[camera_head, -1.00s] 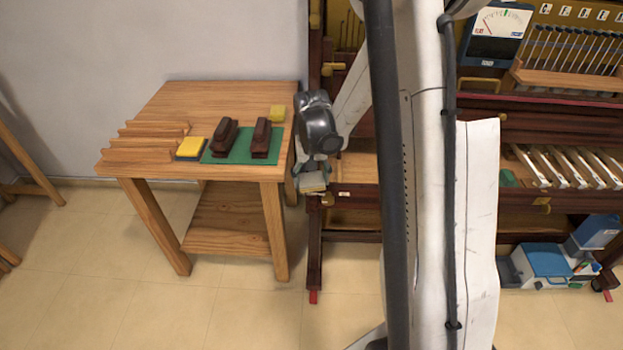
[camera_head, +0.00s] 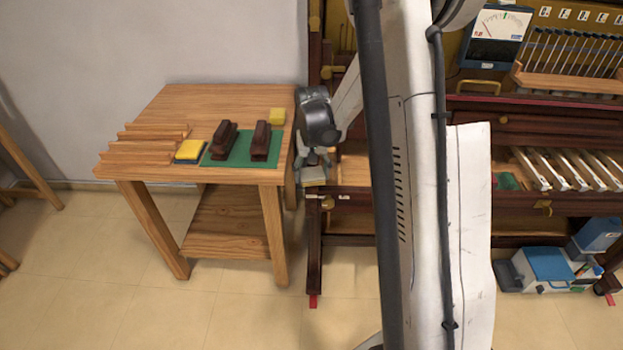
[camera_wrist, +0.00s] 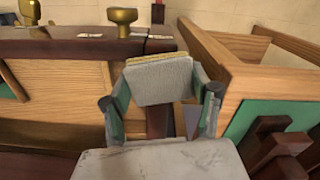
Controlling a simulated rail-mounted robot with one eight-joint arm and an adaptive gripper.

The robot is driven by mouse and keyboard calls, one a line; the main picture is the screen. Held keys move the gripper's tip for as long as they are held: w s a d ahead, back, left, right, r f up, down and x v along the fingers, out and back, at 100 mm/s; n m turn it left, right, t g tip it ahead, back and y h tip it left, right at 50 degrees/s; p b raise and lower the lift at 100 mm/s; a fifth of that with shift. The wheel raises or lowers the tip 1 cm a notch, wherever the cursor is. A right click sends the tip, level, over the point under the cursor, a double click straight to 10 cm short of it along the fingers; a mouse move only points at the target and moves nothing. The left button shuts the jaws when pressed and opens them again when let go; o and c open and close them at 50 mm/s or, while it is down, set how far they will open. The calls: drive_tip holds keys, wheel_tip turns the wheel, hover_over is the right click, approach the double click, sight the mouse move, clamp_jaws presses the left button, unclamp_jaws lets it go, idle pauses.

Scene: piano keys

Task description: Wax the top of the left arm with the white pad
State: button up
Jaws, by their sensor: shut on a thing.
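My gripper (camera_head: 315,157) is shut on the white pad (camera_head: 313,174). In the wrist view the pad (camera_wrist: 160,80) sits between both fingers of my gripper (camera_wrist: 163,104), pale grey-white with a yellowish far edge. The left end of the piano case is dark red wood (camera_head: 316,235), with the pad above or beside it near its front. In the wrist view a dark red wooden piece (camera_wrist: 50,48) with white labels runs left of the pad. I cannot tell whether the pad touches the wood; my gripper hides part of the left arm.
A brass knob (camera_wrist: 123,18) rises near the pad. A blue-white box (camera_head: 548,265) stands at the right.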

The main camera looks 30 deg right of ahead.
sight(311, 184)
drive_tip(key=shift+w+d+f+b, duration=0.1)
drive_tip(key=shift+w+d+b, duration=0.1)
drive_tip(key=shift+w+d, duration=0.7)
drive_tip(key=shift+w+d+b, duration=0.25)
drive_tip(key=shift+w+d, duration=0.3)
drive_tip(key=shift+w, duration=0.65)
drive_tip(key=shift+w+d+f+b, duration=0.1)
drive_tip(key=shift+w+d+b, duration=0.1)
drive_tip(key=shift+w+d, duration=0.7)
drive_tip(key=shift+w+d+r, duration=0.1)
drive_tip(key=shift+w+d, duration=0.5)
drive_tip(key=shift+w, duration=0.4)
drive_tip(key=shift+w+d+r, duration=0.1)
drive_tip(key=shift+w+d, duration=0.45)
drive_tip(key=shift+w, duration=0.45)
drive_tip(key=shift+w+d, duration=0.6)
drive_tip(key=shift+w, duration=0.4)
drive_tip(key=shift+w+d+r+b, duration=0.15)
drive_tip(key=shift+w+d+b, duration=0.05)
drive_tip(key=shift+w+b, duration=0.2)
drive_tip(key=shift+s, duration=0.1)
